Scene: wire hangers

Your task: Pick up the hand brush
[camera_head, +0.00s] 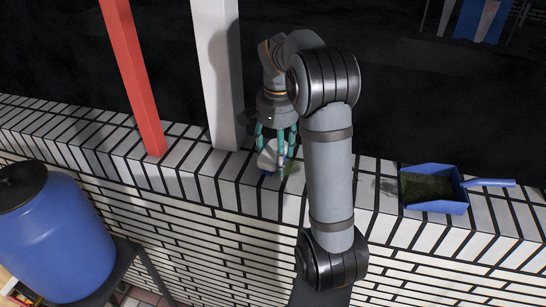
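My gripper (276,145) points down over the top of the white brick wall, its teal fingers spread around or just above a small pale object with a blue lower edge (267,156). This object may be the hand brush, but it is small and partly hidden by the fingers, so I cannot be sure. I cannot tell whether the fingers touch it. A blue dustpan-like scoop (459,207) with a blue handle pointing right lies on the wall top, right of my arm. Dark green matter fills it.
The white brick wall (240,190) has a narrow top. A white post (217,70) stands close left of my gripper, and a red post (133,80) farther left. A blue barrel (60,245) with a dark lid stands at lower left.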

